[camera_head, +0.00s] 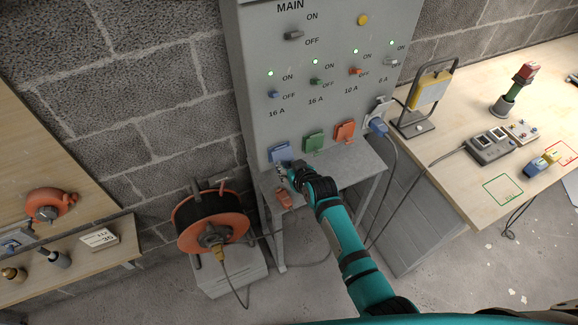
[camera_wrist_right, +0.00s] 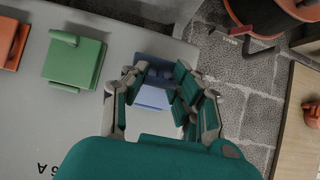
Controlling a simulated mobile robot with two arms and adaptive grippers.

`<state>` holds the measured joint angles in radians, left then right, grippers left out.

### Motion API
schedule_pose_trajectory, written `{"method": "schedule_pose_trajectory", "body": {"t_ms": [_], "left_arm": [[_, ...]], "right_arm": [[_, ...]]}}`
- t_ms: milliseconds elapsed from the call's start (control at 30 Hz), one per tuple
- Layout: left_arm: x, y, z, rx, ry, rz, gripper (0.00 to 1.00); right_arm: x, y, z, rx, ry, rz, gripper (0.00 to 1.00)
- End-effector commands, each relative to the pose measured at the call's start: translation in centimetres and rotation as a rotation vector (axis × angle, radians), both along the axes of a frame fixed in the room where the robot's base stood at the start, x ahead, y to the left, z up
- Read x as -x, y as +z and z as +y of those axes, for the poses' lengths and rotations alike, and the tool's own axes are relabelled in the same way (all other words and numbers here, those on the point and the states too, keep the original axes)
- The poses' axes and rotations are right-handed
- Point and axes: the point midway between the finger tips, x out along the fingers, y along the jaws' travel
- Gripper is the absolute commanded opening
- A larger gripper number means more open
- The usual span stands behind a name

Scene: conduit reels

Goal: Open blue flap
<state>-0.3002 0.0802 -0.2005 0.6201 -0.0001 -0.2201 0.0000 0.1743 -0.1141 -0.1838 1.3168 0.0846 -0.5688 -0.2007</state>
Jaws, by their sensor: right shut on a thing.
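The blue flap (camera_head: 281,153) is on the grey MAIN panel (camera_head: 262,125), at the left end of a row of socket covers. It also shows in the right wrist view (camera_wrist_right: 152,97), between my fingers. My right gripper (camera_head: 284,172) is at the flap's lower edge, its fingers shut on it. The fingers (camera_wrist_right: 160,88) hide the flap's sides, and I cannot tell how far it is lifted. My left gripper is not in view.
A green flap (camera_head: 313,142) and an orange flap (camera_head: 345,131) sit to the right, then a blue plug (camera_head: 377,125) with a cable. An orange plug (camera_head: 284,198) lies on the grey shelf (camera_head: 345,172) below. A cable reel (camera_head: 211,222) stands to the left.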

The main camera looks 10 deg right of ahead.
Motion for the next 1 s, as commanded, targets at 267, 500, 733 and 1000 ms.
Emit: {"method": "schedule_pose_trajectory", "body": {"t_ms": [267,500,733,1000], "left_arm": [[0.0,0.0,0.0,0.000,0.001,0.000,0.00],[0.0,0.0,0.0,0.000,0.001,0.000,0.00],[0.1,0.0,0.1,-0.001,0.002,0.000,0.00],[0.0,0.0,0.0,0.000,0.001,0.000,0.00]], "right_arm": [[0.0,0.0,0.0,-0.001,0.001,-0.001,0.45],[0.0,0.0,0.0,0.000,0.000,-0.001,0.54],[0.6,0.5,-0.2,-0.001,0.000,-0.002,0.54],[4.3,3.1,-1.4,-0.001,0.000,-0.002,0.54]]}}
